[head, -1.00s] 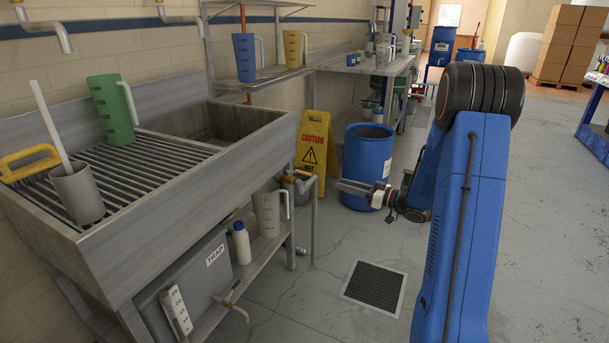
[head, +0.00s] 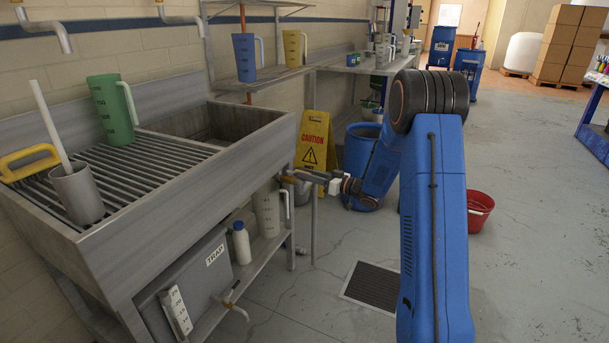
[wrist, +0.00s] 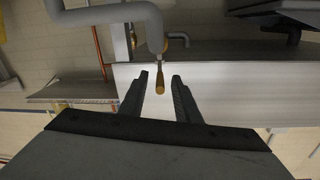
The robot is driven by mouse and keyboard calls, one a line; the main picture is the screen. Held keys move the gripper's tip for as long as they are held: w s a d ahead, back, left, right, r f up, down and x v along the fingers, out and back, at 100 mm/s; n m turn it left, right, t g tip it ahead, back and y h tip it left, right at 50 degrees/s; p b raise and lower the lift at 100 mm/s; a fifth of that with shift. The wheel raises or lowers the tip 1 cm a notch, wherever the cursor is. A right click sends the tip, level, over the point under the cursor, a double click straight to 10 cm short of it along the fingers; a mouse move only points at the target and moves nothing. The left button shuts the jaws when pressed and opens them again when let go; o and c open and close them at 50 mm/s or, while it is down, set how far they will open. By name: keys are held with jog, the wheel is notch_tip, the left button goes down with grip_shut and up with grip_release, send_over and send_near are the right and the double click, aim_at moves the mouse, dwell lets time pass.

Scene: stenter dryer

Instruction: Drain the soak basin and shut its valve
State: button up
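The soak basin (head: 205,192) is a steel sink at the left, with a slatted rack over its left part and an open well at the right. Whether liquid stands in the well I cannot tell. A valve with an orange-yellow handle (wrist: 160,79) on a grey pipe (wrist: 148,22) shows in the wrist view. My gripper (head: 291,174) is at the basin's right end, and in the head view it mostly hides this valve. In the wrist view my gripper (wrist: 160,77) is open, its fingertips on either side of the handle with gaps showing.
A grey trap box (head: 200,275) with another orange-handled valve (head: 236,289) is under the basin. A yellow caution sign (head: 313,140) and blue drum (head: 357,150) stand behind my gripper. A red bucket (head: 480,209) and floor grate (head: 372,287) are to the right. Open floor lies further right.

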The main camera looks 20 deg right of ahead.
jog(key=shift+x, duration=0.9)
grip_shut()
jog(key=shift+a, duration=0.1)
jog(key=shift+s+a+m+t+h, duration=0.15)
jog(key=shift+a+m+t+h, duration=0.25)
jog(key=shift+a+m+h, duration=1.75)
jog(key=shift+s+a+m+t+h, duration=0.2)
jog(key=shift+a+m+t+h, duration=0.3)
jog(key=shift+m+h, duration=3.1)
jog(key=shift+s+a+m+t+h, duration=0.25)
jog(key=shift+a+m+h, duration=1.1)
jog(key=shift+h, duration=3.1)
jog(key=shift+w, duration=0.15)
